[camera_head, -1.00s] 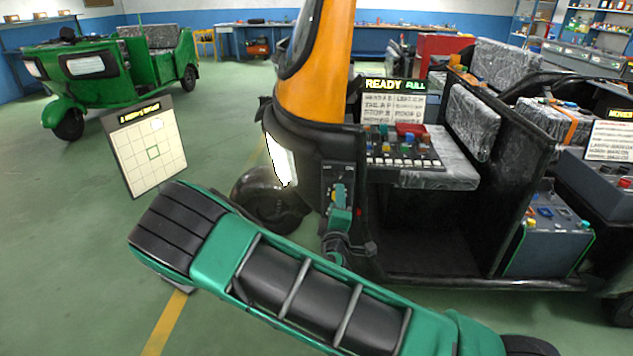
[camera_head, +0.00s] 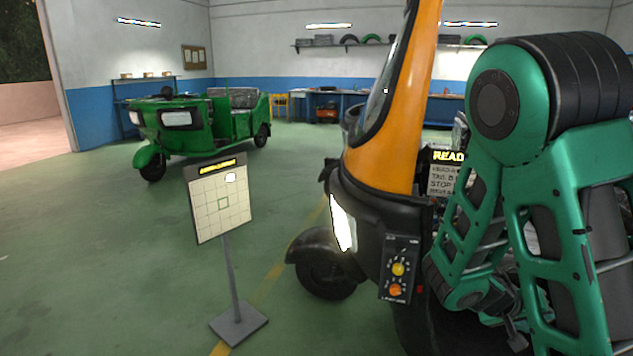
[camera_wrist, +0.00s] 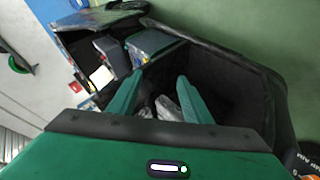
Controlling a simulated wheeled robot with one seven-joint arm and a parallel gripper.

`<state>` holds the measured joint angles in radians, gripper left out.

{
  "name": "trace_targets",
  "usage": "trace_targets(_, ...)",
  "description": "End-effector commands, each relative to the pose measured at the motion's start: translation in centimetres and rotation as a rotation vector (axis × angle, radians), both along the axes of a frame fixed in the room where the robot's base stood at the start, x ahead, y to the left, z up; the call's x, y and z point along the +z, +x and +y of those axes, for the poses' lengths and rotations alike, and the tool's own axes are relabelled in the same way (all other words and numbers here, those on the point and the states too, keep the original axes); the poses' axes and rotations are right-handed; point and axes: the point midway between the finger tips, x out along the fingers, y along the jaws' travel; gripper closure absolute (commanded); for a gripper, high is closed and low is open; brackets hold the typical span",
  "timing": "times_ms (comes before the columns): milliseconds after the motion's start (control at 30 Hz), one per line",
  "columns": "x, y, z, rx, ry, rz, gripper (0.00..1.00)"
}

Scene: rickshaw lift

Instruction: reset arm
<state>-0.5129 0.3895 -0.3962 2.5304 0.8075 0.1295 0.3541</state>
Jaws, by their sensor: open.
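In the head view my green and black arm is folded up at the right and covers much of the orange-and-black rickshaw (camera_head: 400,120). I cannot make out the gripper in that view. A small control box (camera_head: 398,270) with a yellow and an orange knob sits on the rickshaw's front, clear of the arm.
A gridded board on a stand (camera_head: 221,203) stands on the floor left of the rickshaw. A green three-wheeler (camera_head: 195,120) is parked behind. Workbenches (camera_head: 340,103) line the back wall. The floor at left is free. Grey boxes (camera_wrist: 150,45) show in the wrist view.

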Motion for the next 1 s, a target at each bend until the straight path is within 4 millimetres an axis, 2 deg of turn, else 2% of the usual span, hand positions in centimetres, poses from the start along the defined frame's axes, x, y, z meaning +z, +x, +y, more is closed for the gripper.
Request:
trace_targets(167, 0.1, -4.6, -0.5, -0.142, 0.196, 0.026, 0.55)
trace_targets(333, 0.8, -8.5, 0.5, -0.229, 0.380, 0.051, 0.55)
trace_targets(567, 2.9, -13.0, 2.9, -0.278, 0.613, 0.069, 0.55)
trace_targets(700, 4.8, -15.6, 4.6, -0.275, 0.739, 0.074, 0.55)
trace_targets(1000, 8.6, -20.4, 8.2, -0.210, 0.916, 0.083, 0.55)
